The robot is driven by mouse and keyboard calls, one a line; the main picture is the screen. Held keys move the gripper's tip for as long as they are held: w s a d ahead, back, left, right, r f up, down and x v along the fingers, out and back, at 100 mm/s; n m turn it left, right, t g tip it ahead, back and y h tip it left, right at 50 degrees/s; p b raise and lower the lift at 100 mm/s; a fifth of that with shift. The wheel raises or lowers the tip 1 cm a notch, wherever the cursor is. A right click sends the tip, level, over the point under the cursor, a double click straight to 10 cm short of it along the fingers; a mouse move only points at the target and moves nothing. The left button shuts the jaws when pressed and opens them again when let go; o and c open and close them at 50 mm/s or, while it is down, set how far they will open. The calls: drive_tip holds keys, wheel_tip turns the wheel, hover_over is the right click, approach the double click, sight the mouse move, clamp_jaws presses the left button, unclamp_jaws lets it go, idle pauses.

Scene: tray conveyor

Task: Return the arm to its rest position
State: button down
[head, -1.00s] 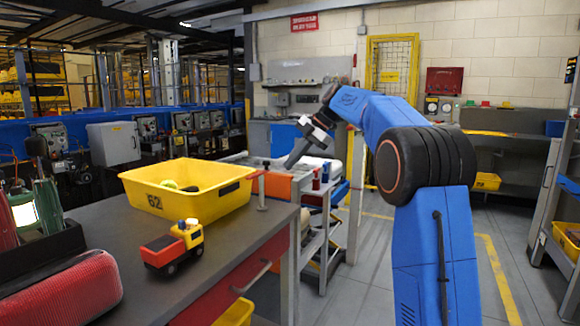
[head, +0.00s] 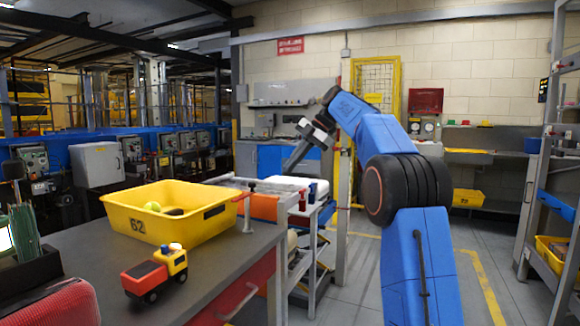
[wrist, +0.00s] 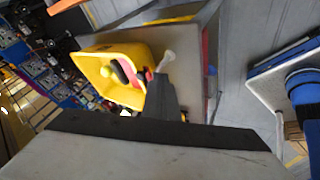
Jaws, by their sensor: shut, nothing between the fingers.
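My gripper (head: 293,164) is at the end of my blue arm, raised in the air to the right of the yellow tray 62 (head: 190,234). It points down and to the left, and its fingers are together with nothing between them. In the wrist view my dark gripper fingers (wrist: 163,95) show in front of the yellow tray (wrist: 108,52). The gripper appears apart from the tray and the table. In the head view the arm is bent at its black joint.
A red and yellow toy truck (head: 155,273) stands on the grey table (head: 95,249) in front of the tray, which holds a yellow-green ball (head: 152,206) and a dark item. A cart (head: 301,207) stands beyond the table. Open floor (head: 345,291) lies to the right of the table.

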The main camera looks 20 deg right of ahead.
drive_tip(key=s+a+f+m+h, duration=0.1)
drive_tip(key=s+a+f+m, duration=0.2)
drive_tip(key=s, duration=0.5)
drive_tip(key=s+a+f+m+t+h, duration=0.1)
drive_tip(key=s+f+m, duration=0.1)
drive_tip(key=s+m, duration=0.45)
drive_tip(key=s+a+f+m+h, duration=0.2)
drive_tip(key=s+f+m, duration=0.1)
drive_tip(key=s, duration=0.7)
drive_tip(key=s+d+f+m+h, duration=0.1)
drive_tip(key=s+f+m, duration=0.4)
drive_tip(key=s+f, duration=0.7)
drive_tip(key=s+d+f+m+t+h, duration=0.1)
drive_tip(key=s+f+m, duration=0.4)
drive_tip(key=s+f, duration=0.7)
drive_tip(key=s+h, duration=0.1)
drive_tip(key=s, duration=0.1)
drive_tip(key=shift+s+f+m, duration=0.25)
drive_tip(key=shift+s+m, duration=0.05)
drive_tip(key=shift+m, duration=0.05)
